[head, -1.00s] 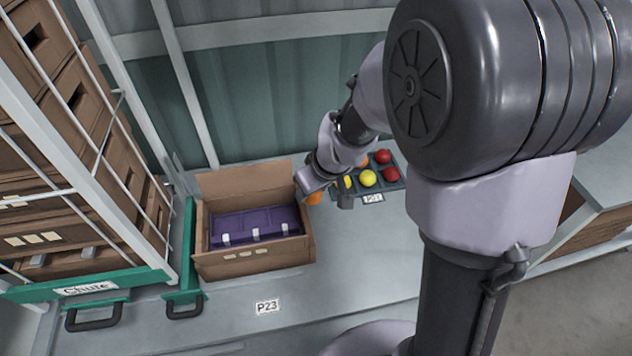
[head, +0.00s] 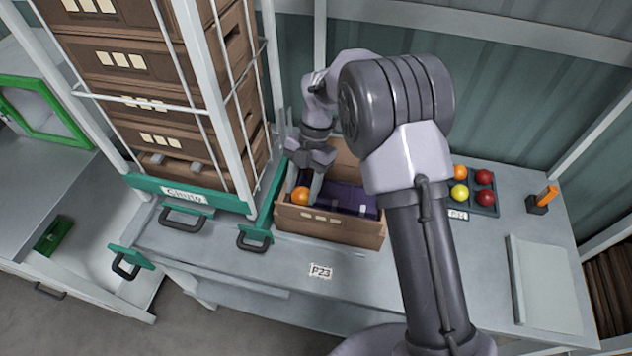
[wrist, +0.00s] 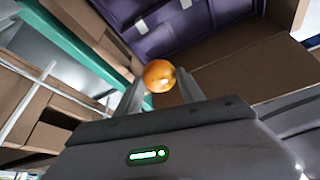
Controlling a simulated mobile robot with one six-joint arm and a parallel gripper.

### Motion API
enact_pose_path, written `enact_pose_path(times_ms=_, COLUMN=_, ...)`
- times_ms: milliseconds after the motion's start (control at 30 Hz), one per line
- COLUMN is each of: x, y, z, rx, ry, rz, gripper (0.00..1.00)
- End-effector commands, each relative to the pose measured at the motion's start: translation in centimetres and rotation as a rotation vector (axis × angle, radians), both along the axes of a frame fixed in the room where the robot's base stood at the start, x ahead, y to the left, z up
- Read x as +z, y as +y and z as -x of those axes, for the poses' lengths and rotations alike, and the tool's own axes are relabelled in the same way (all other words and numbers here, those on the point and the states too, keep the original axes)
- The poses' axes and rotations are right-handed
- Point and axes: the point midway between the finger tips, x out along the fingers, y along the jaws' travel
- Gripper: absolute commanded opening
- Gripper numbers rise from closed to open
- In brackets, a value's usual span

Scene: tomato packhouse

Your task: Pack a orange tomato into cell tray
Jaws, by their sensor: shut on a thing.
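An orange tomato (head: 300,196) is held between the fingers of my gripper (head: 308,186), over the left end of a brown box. In the wrist view the tomato (wrist: 159,76) sits at the tips of my gripper (wrist: 158,90), shut on it. A purple tray-like piece (head: 345,196) lies inside the box; it also shows in the wrist view (wrist: 185,28). Its cells cannot be made out. A dark tray (head: 484,209) to the right holds orange, yellow and red tomatoes. My arm hides part of the box and may hide part of this tray.
The brown box (head: 330,230) stands on the grey bench beside a green-edged chute rack (head: 195,192) of stacked brown crates. An orange-and-black item (head: 543,199) and a pale flat board (head: 543,285) are at the right. The bench front by the P23 label (head: 320,271) is clear.

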Motion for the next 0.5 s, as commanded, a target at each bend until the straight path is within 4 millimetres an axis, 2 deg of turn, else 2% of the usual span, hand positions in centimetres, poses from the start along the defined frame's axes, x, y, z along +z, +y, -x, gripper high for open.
enact_pose_path(times_ms=500, x=-6.0, y=-0.1, z=0.0, rx=-0.005, ry=0.000, rz=0.000, gripper=0.26)
